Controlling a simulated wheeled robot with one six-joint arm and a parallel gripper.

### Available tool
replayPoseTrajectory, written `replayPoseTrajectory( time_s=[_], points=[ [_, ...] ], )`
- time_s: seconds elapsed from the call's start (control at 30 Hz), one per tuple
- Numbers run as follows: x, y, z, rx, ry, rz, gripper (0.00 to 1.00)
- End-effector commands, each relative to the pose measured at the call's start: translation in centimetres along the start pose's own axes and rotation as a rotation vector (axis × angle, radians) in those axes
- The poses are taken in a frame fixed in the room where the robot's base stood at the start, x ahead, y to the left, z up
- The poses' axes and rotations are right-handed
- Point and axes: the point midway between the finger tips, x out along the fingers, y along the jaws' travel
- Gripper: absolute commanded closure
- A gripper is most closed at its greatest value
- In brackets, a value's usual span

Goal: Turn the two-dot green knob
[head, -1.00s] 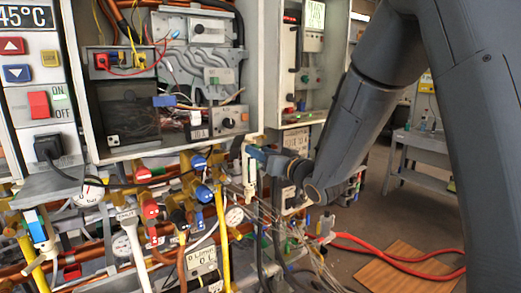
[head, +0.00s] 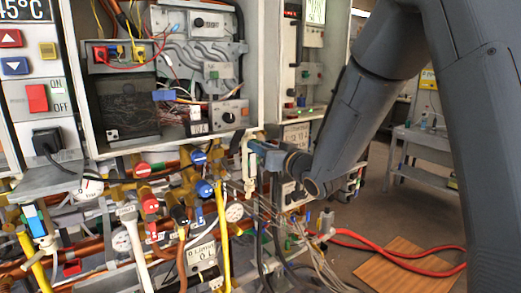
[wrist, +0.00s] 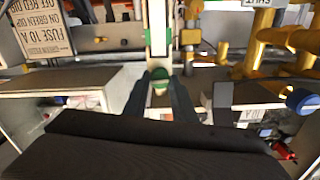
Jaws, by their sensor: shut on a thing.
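In the wrist view a small green knob (wrist: 160,87) sits at the lower end of an upright pale strip with green bands (wrist: 157,25). My gripper (wrist: 163,80) has its two fingers on either side of the knob and is shut on it. I cannot make out any dots on the knob. In the head view my gripper (head: 257,147) reaches left to the pale upright strip (head: 247,165) beside the open heater cabinet. The knob itself is hidden there.
The open heater cabinet (head: 252,60) stands just above and left of my gripper. Pipes with red and blue valves (head: 150,205) crowd below it. A blue knob (wrist: 301,101) is at the right in the wrist view. Red hoses (head: 400,252) lie on the floor at right.

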Motion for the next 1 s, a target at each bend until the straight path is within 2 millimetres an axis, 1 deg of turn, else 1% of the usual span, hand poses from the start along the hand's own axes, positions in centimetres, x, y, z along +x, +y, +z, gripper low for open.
replayPoseTrajectory(
  time_s=[0.6, 0.8, 1.0],
  points=[
    [0.08, 0.00, 0.14, -0.486, 0.005, -0.001, 0.98],
    [0.07, -0.02, 0.11, -0.609, 0.004, 0.000, 0.98],
    [0.04, -0.07, 0.03, -0.687, 0.003, 0.000, 0.98]
  ],
)
